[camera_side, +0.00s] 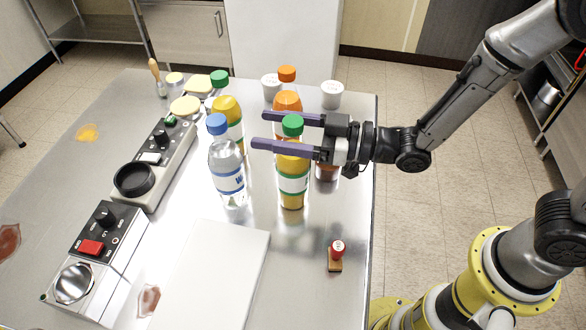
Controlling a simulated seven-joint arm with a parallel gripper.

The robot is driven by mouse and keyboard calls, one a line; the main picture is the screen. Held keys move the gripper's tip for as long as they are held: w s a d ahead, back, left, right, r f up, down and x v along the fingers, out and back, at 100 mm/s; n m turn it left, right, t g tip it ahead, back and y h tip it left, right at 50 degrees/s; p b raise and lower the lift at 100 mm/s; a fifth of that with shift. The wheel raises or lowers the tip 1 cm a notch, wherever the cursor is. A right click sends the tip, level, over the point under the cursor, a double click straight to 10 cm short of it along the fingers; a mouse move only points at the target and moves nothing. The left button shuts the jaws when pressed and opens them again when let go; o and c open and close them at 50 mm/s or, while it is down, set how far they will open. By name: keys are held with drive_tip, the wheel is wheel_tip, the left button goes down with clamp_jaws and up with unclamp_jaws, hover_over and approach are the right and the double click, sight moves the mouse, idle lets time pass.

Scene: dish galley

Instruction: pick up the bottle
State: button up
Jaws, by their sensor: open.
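Several bottles stand upright on the steel table. A juice bottle with a green cap (292,186) is at the front, next to a clear water bottle with a blue cap (227,172). Behind them stand another green-capped yellow bottle (230,108) and an orange-capped bottle (287,98). My gripper (260,130) is open, coming in from the right with its fingers pointing left. The near finger crosses in front of the front juice bottle's neck; the far finger passes behind its cap. That bottle appears to be between the fingers; contact cannot be told.
White-capped containers (332,95) stand close behind, one partly hidden by my gripper. A white board (215,280) lies in front, with a red-topped stamp (336,252) to its right. Control boxes (95,250) line the left. The steel table (310,290) is bare at front right.

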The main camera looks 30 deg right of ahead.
clamp_jaws()
idle(0.3)
idle(1.1)
drive_tip(key=shift+r, duration=0.1)
